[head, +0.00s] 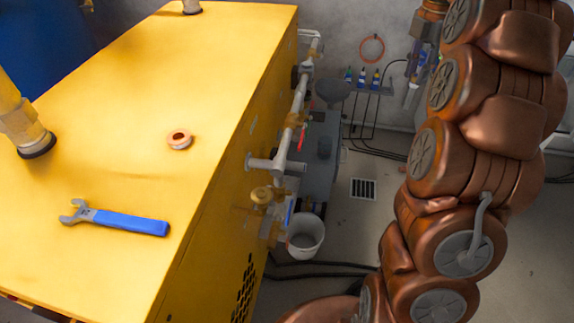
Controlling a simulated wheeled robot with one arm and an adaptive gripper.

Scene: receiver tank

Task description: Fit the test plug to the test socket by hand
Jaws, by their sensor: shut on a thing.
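My gripper (412,88) points down at the upper right, in front of the grey wall and beside the coils of my arm. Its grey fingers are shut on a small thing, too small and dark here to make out. I cannot tell from this view that it is the test plug. The gripper is well to the right of the pipework (298,95) on the yellow housing's side, apart from it. I cannot pick out the test socket. A brass valve with a round handwheel (262,195) and a red lever (302,137) show along the pipework.
The yellow housing (215,60) fills the left. A blue-handled wrench (130,222) and a copper-coloured ring (179,139) lie on top. A white bucket (305,236) stands below the valves. Small bottles (362,77) sit on a wall shelf. Cables run along the floor by a drain grate (363,188).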

